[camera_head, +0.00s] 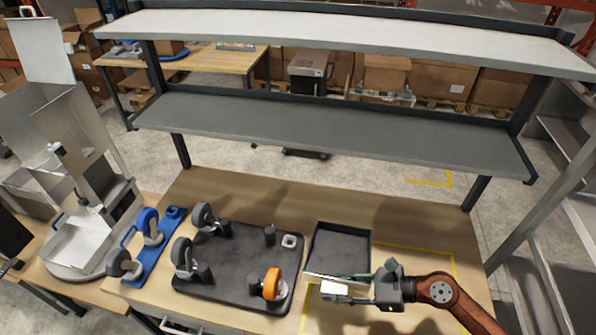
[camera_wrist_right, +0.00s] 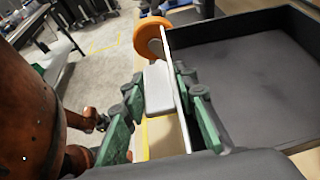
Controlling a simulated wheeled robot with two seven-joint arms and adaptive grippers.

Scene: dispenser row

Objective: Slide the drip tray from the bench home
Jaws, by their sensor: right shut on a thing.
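The drip tray (camera_head: 340,244) is a square, shallow black tray with a pale front face and a white block-like grip. It is at or just above the wooden bench, right of a black caster plate; I cannot tell whether it touches the bench. My right gripper (camera_head: 347,286) is at its front edge, shut on the white grip. In the right wrist view the green fingers (camera_wrist_right: 156,110) stand either side of the white grip (camera_wrist_right: 158,88) and pale front edge, with the tray's empty dark inside (camera_wrist_right: 235,75) to the right. My left gripper is not in view.
The black plate (camera_head: 232,264) carries grey casters and an orange one (camera_head: 272,284), close left of the tray. A blue caster rack (camera_head: 152,262) and a metal machine (camera_head: 85,215) stand further left. Yellow lines (camera_head: 415,249) mark mostly bare bench at right. A grey shelf (camera_head: 330,130) overhangs behind.

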